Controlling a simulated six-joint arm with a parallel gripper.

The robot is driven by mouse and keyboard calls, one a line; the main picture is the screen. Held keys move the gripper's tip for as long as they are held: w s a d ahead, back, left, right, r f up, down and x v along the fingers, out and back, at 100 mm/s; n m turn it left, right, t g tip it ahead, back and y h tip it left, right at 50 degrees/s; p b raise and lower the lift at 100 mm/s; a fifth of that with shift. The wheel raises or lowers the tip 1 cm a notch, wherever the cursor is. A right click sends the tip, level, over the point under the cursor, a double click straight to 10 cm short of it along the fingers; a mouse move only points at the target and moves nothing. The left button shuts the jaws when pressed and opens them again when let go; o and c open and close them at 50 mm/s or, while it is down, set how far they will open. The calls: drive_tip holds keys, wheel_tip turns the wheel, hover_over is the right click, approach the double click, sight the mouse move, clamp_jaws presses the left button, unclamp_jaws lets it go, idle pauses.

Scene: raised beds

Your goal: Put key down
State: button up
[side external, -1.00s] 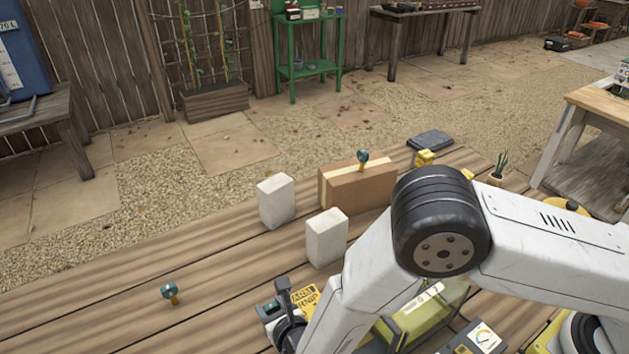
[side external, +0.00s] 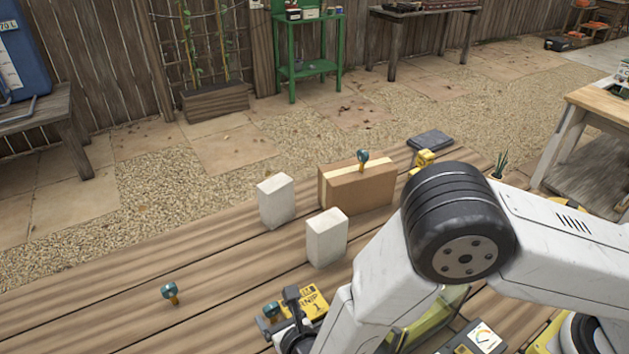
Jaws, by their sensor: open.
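Three small key-like pieces with teal heads are in view. One (side external: 170,292) stands on the wooden planks at the left, its lower part orange. Another (side external: 362,160) is on top of the brown cardboard box (side external: 357,191). The third (side external: 271,310) is at my gripper, beside a yellow labelled card or packet (side external: 312,300); its lower part is hidden. My gripper (side external: 279,314) is open, low over the planks at the bottom centre. Its dark fingers show close around the third piece, but I cannot tell whether they touch it.
Two white blocks (side external: 276,201) (side external: 327,238) stand near the cardboard box. A yellow item (side external: 424,160) and a dark flat slab (side external: 430,141) lie behind it. A device with a dial (side external: 484,337) is at the bottom right. The planks at the left are mostly clear.

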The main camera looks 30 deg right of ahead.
drive_tip(key=shift+v, duration=2.15)
drive_tip(key=shift+c, duration=1.4)
drive_tip(key=shift+r, duration=0.1)
